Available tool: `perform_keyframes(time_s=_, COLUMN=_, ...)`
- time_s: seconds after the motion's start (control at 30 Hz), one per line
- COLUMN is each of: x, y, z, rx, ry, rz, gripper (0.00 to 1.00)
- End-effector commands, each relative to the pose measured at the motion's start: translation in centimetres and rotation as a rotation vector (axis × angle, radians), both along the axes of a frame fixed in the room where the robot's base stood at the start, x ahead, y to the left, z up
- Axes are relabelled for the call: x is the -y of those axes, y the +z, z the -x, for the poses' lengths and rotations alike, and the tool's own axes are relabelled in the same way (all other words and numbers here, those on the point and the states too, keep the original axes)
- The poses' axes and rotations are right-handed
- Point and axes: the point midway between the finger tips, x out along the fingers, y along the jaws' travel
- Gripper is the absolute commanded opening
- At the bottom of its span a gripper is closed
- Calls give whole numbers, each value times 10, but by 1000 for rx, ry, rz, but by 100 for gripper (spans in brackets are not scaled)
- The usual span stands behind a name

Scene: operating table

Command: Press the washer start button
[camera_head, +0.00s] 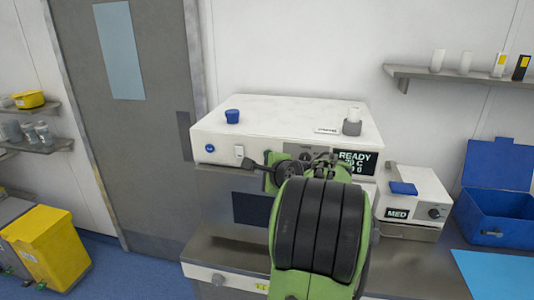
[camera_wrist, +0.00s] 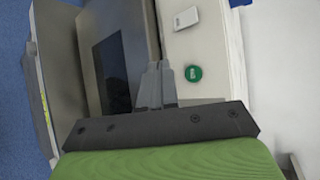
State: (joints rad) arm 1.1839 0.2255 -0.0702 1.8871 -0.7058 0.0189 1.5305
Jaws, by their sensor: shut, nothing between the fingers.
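The washer (camera_head: 285,117) is a wide white box on a metal counter, with a READY display (camera_head: 355,162) at the right of its front. In the wrist view a round green button (camera_wrist: 193,73) sits on its white front panel below a white rocker switch (camera_wrist: 187,18). I cannot make out the green button in the head view, where my arm covers part of the front. My gripper (camera_wrist: 159,68) is shut and empty. Its fingertips appear beside the green button in the wrist view; I cannot tell the gap to the panel.
A blue round button (camera_head: 210,148) is at the washer's left front. A blue knob (camera_head: 232,116) and a grey holder (camera_head: 352,127) stand on top. A smaller MED device (camera_head: 412,197) and an open blue box (camera_head: 497,210) are to the right. A yellow bin (camera_head: 45,245) stands left.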

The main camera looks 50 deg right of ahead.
Motion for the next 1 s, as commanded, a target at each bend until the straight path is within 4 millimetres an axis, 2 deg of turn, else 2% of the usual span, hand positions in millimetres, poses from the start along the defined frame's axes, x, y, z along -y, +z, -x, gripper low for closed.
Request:
perform_keyframes(time_s=0.2, x=31, y=4, z=-13, rx=-1, ry=-1, rz=-1, gripper=0)
perform_keyframes(time_s=0.4, x=48, y=4, z=-21, rx=0, ry=0, rz=0, gripper=0)
perform_keyframes(time_s=1.0, x=51, y=1, z=-22, rx=0, ry=0, rz=1, gripper=0)
